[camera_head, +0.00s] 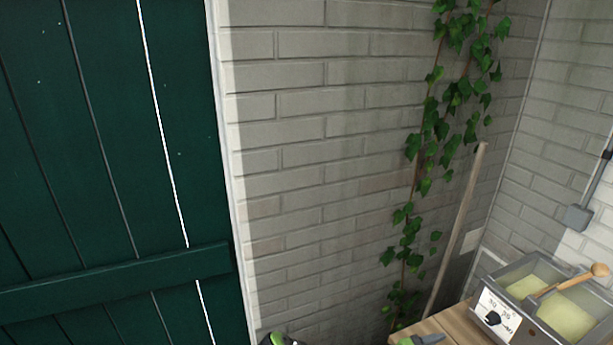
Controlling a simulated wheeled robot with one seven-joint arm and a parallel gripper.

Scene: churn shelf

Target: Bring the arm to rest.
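I cannot make out my gripper in the head view. A small black and bright green piece (280,339) shows at the bottom edge, left of the middle. It is cut off by the frame, and I cannot tell whether it is part of my arm. The rest of the arm is not visible.
A green door (100,150), brick wall (320,120) and ivy (433,130) stand behind.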

